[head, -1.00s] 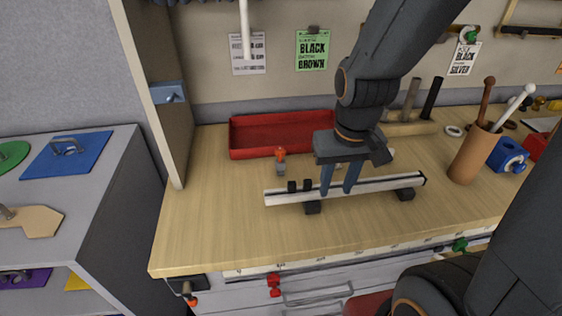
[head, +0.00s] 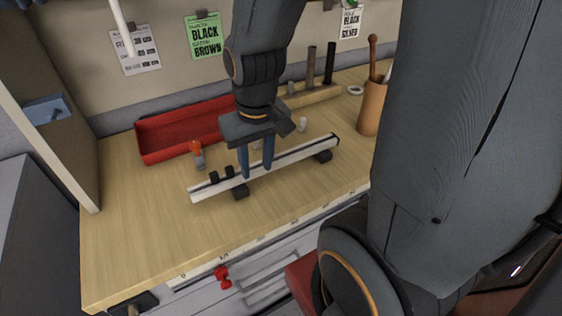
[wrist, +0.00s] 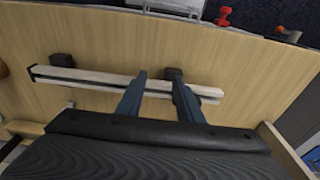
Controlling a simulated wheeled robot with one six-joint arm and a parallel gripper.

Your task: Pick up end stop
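A white rail (head: 300,152) stands on dark feet on the wooden bench; it also shows in the wrist view (wrist: 95,80). Two small black blocks (head: 221,174) sit near its left end in the head view. I cannot tell surely which piece is the end stop. My gripper (head: 256,174) points down at the rail, just right of the black blocks. In the wrist view its two blue fingers (wrist: 160,98) are spread, with nothing seen held between them. Whether the fingers touch the rail is unclear. The right finger hides part of the rail's end there.
A red tray (head: 180,132) lies behind the rail, with an orange-topped grey piece (head: 197,155) in front of it. A small pale piece (head: 302,125) stands behind the rail. A brown cup (head: 371,108) is at right. The bench's front left is clear.

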